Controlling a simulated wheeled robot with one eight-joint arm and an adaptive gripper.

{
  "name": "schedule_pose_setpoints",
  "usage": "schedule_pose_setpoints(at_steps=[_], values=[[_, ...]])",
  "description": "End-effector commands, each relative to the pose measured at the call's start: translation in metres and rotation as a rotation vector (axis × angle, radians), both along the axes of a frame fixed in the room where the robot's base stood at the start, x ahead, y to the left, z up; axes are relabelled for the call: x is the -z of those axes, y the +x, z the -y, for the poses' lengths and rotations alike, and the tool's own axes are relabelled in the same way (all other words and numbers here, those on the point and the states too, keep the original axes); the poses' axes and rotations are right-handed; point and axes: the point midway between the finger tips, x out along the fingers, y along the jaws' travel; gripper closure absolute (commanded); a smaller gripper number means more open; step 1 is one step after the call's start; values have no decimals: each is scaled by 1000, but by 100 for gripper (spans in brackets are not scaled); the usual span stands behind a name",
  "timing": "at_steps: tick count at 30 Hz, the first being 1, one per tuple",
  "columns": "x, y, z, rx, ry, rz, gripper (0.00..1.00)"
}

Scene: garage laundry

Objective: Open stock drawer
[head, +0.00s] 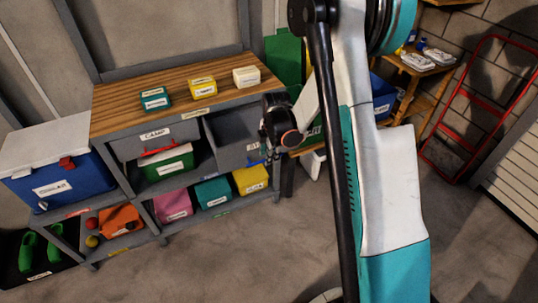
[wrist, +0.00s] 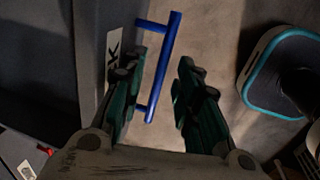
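My gripper (wrist: 160,92) is open, with one teal finger on each side of the bar as seen here. A gap shows between the bar and the right finger. Contact at the left finger cannot be told. In the head view my gripper (head: 272,135) is right beside the drawer front, its fingers mostly hidden.
The wooden bench top (head: 130,97) carries small labelled boxes. The camp drawer (head: 155,138) is at left, above a green bin (head: 166,170). Pink, teal and yellow bins sit on the lower shelf. A blue cooler (head: 60,182) stands left. The floor (head: 240,250) in front is clear.

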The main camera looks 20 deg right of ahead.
Motion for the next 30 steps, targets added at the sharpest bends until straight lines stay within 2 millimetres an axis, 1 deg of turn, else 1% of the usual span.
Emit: schedule_pose_setpoints(at_steps=[5,12,18,24,30], values=[[-25,-6,0,0,0,0,70],[-68,-14,0,0,0,0,70],[-96,-20,0,0,0,0,70],[-109,-22,0,0,0,0,70],[-110,-23,0,0,0,0,70]])
